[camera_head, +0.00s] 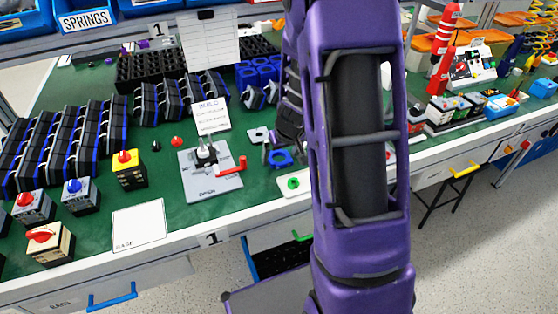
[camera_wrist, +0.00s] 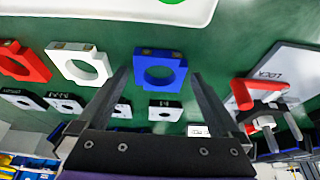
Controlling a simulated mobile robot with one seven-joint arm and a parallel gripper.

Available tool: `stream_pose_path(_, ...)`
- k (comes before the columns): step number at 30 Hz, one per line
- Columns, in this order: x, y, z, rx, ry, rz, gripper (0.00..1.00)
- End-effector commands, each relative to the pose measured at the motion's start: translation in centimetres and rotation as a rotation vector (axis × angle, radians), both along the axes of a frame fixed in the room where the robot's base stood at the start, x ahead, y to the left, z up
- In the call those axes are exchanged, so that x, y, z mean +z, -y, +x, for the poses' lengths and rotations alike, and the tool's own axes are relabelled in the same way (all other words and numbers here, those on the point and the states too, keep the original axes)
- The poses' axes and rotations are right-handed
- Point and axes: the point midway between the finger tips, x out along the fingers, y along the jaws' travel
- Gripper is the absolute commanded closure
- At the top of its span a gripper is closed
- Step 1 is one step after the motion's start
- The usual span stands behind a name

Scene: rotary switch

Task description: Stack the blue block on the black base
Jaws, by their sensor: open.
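The blue block (camera_wrist: 178,82), a flat piece with a round hole, lies on the green bench top and shows as a blue ring (camera_head: 280,158) in the head view. In the wrist view my gripper (camera_wrist: 160,76) is open and empty, with its fingers on either side of the blue block. I cannot tell whether they touch it. In the head view my arm hides most of the gripper. A small black part (camera_head: 206,154) sits on the grey fixture plate (camera_head: 203,186) with a red handle; I cannot tell whether it is the black base.
White (camera_wrist: 79,70) and red (camera_wrist: 22,68) holed blocks lie beside the blue one. Several flat black-and-white pieces (camera_wrist: 165,112) lie behind it. A red clamp handle (camera_head: 230,166) sticks out from the fixture. Rows of black-and-blue units (camera_head: 70,140) stand at left.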

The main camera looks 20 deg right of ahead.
Motion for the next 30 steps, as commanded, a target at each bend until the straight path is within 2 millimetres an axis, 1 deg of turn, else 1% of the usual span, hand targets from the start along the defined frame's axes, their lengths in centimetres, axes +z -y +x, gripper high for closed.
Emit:
stream_pose_path(2, -0.4, 0.0, 0.2, 0.0, 0.001, 0.0, 0.0)
stream_pose_path(8, -0.4, 0.0, 0.2, 0.0, 0.001, 0.0, 0.0)
stream_pose_path(11, -0.4, 0.0, 0.2, 0.0, 0.001, 0.0, 0.16)
stream_pose_path(12, -0.4, 0.0, 0.2, 0.0, 0.001, 0.0, 0.23)
stream_pose_path(14, -0.4, 0.0, 0.2, 0.0, 0.001, -0.001, 0.34)
stream_pose_path(18, -0.4, 0.0, 0.2, 0.0, 0.001, -0.001, 0.59)
stream_pose_path(21, -0.3, 0.0, 0.2, 0.0, 0.001, -0.001, 0.75)
stream_pose_path(27, -0.2, 0.0, 0.2, 0.0, 0.002, -0.001, 0.75)
stream_pose_path(30, 0.6, 0.0, 0.3, 0.001, 0.004, -0.001, 0.75)
